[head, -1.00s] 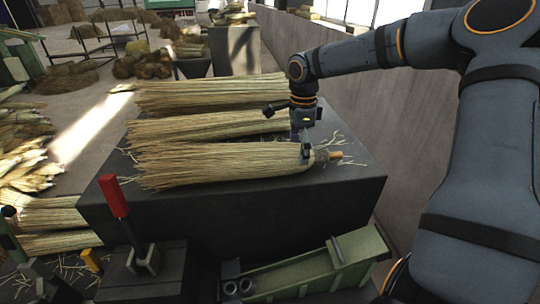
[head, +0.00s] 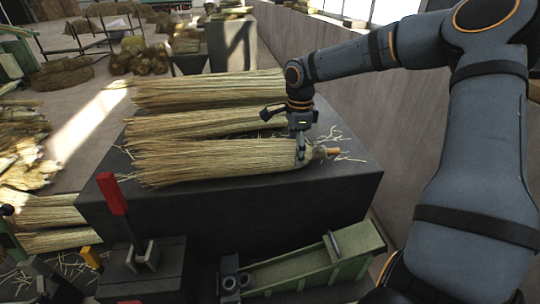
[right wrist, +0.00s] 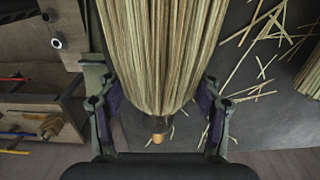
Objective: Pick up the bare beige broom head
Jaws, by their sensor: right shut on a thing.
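The bare beige broom head (head: 215,161) is the nearest of the three straw bundles on the dark block, its bristles spread to the left and its brown stub end (head: 330,151) at the right. My right gripper (head: 301,160) comes down on its narrow right end and is shut on it. In the right wrist view the broom head (right wrist: 163,60) lies between the two fingers (right wrist: 160,113), with its stub pointing toward the camera. I cannot tell whether it is clear of the block. My left gripper is not in view.
Two more straw bundles (head: 205,125) (head: 210,90) lie behind it on the dark block (head: 240,205). A red-handled lever (head: 112,193) and a green machine part (head: 315,268) stand in front. Loose straws (right wrist: 260,65) lie beside the bundle. A wall runs along the right.

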